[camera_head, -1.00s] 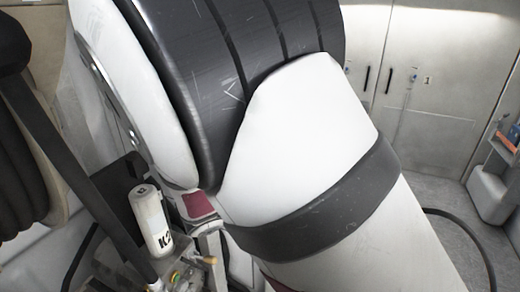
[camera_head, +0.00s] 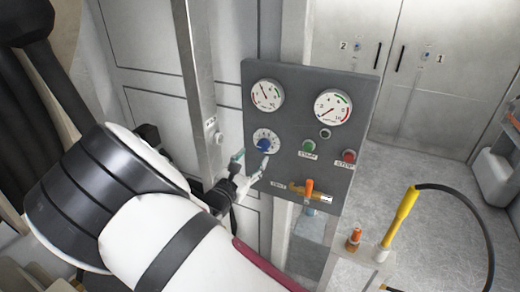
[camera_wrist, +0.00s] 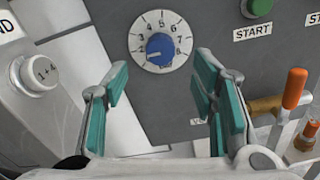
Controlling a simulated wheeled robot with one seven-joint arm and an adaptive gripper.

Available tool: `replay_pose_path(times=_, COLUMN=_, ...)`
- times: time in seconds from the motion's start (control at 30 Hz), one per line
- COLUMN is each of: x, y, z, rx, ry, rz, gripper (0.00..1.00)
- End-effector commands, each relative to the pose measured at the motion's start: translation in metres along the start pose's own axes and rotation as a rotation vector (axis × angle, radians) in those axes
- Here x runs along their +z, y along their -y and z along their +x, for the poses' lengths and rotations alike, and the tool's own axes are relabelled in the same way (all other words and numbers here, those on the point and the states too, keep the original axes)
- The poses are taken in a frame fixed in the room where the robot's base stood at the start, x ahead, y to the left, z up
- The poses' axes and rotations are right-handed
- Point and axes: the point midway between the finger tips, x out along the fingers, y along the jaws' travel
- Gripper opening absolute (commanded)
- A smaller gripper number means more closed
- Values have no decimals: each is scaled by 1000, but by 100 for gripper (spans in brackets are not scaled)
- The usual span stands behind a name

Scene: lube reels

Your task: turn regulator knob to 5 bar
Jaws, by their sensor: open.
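The blue regulator knob (camera_head: 264,145) sits on a white numbered dial on the grey control panel (camera_head: 290,125). In the wrist view the knob (camera_wrist: 160,47) lies ahead, between and beyond my fingers. A small pale mark shows on the knob's lower left, but its exact reading is unclear. My gripper (camera_head: 251,161) is open and empty, just in front of and below the knob in the head view. In the wrist view its teal-padded fingers (camera_wrist: 162,78) are spread left and right below the dial, apart from the knob.
Two gauges (camera_head: 267,95) (camera_head: 333,107) sit above the dial. A green START button (camera_head: 309,146), a red STOP button (camera_head: 349,156) and an orange-handled valve (camera_head: 309,188) are to the right. A metal post (camera_head: 199,90) stands left. A yellow nozzle (camera_head: 400,220) stands at lower right.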

Motion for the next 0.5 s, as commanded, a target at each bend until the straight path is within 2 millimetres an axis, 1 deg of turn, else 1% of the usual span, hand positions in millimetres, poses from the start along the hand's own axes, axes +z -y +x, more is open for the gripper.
replay_pose_path(times=0.03, x=1, y=1, z=11, rx=-2, ry=3, rz=-1, gripper=52)
replay_pose_path(times=0.2, x=0, y=1, z=40, rx=-1, ry=1, rz=-1, gripper=52)
replay_pose_path(times=0.33, x=0, y=1, z=55, rx=-2, ry=2, rz=-1, gripper=52)
replay_pose_path(times=0.5, x=0, y=0, z=64, rx=0, ry=0, rz=0, gripper=52)
